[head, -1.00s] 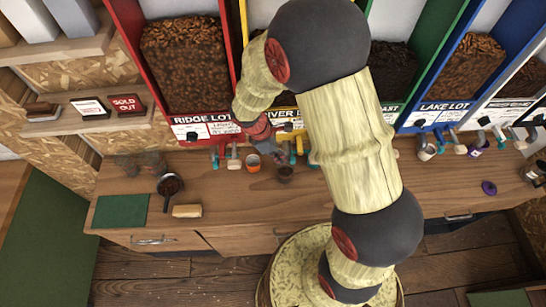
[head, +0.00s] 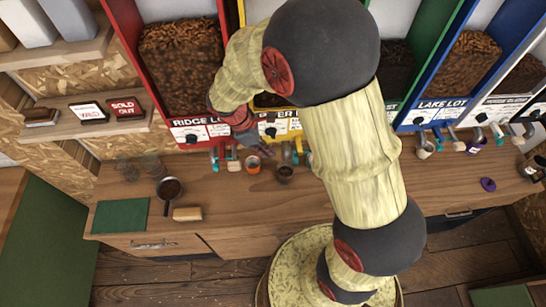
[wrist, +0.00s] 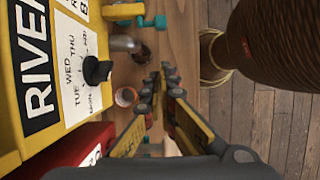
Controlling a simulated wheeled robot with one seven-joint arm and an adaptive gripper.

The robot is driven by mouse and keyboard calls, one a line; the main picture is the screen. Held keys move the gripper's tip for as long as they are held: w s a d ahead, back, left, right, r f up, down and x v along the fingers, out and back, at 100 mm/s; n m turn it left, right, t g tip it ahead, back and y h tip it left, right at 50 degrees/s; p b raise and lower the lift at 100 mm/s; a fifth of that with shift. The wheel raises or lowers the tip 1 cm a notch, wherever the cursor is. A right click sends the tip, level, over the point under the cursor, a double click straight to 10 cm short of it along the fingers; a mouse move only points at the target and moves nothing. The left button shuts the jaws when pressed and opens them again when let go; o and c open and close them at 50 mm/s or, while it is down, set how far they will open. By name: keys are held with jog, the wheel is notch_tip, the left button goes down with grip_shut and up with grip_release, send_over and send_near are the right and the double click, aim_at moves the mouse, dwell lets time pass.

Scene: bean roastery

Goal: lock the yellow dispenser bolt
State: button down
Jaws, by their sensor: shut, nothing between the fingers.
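The yellow dispenser (head: 264,131) stands behind the counter, partly hidden by my arm in the head view. In the wrist view its front (wrist: 40,90) fills the left side, with a day label and a black knob (wrist: 97,70). A teal-handled part (wrist: 135,14) sticks out below it; I cannot tell which part is the bolt. My gripper (wrist: 166,76) is shut and empty, its fingertips over the counter and apart from the knob and teal handle. In the head view my gripper (head: 262,150) is just left of and below the yellow dispenser's label.
An orange cup (head: 253,164) and a dark cup (head: 285,173) stand on the counter close to my gripper. The red dispenser (head: 222,62) is to the left. A pan (head: 170,187), a green mat (head: 121,215) and a pale block (head: 187,214) lie on the left counter.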

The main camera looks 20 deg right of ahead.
jog(key=v, duration=0.4)
jog(key=shift+w+a+r, duration=0.1)
jog(key=shift+w+a, duration=0.05)
jog(key=shift+a, duration=0.15)
jog(key=shift+d, duration=0.1)
